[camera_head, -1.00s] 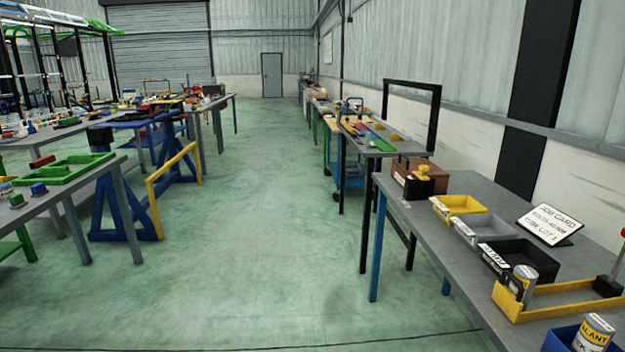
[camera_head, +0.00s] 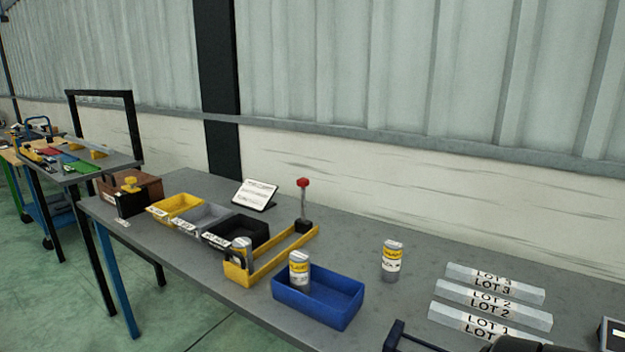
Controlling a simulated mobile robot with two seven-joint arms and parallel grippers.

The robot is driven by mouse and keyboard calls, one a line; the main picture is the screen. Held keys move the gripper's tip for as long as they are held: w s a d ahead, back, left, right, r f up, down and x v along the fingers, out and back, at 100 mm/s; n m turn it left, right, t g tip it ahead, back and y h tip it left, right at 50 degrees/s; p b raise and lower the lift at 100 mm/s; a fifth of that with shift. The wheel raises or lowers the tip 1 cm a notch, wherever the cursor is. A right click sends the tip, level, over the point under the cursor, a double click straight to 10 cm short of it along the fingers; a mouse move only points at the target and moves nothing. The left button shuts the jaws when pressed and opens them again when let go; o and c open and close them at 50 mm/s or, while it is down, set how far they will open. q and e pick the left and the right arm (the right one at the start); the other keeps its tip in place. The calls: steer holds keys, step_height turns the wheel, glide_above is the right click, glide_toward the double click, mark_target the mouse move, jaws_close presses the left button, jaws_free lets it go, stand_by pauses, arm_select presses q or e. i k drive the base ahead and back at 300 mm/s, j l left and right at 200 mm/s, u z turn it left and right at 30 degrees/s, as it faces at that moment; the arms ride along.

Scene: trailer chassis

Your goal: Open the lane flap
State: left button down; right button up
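No part is clearly marked as the lane flap. A yellow U-shaped frame (camera_head: 286,254) lies on the grey bench, with a can (camera_head: 241,252) at its near left end. A red-knobbed upright lever (camera_head: 303,200) stands on a black block at its far right end. I cannot tell whether this frame or lever belongs to the flap. Neither of my grippers can be made out. Dark parts (camera_head: 408,338) cut off at the bottom edge cannot be identified.
The bench (camera_head: 400,227) also holds a blue bin (camera_head: 318,298) with a can (camera_head: 299,270) in it, another can (camera_head: 391,260), yellow (camera_head: 174,208), grey (camera_head: 204,217) and black (camera_head: 236,230) trays, a card (camera_head: 254,194) and lot-labelled strips (camera_head: 490,304). Green floor (camera_head: 60,300) is clear at left.

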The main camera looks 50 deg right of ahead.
mark_target(237, 272)
steer(key=z, duration=1.55)
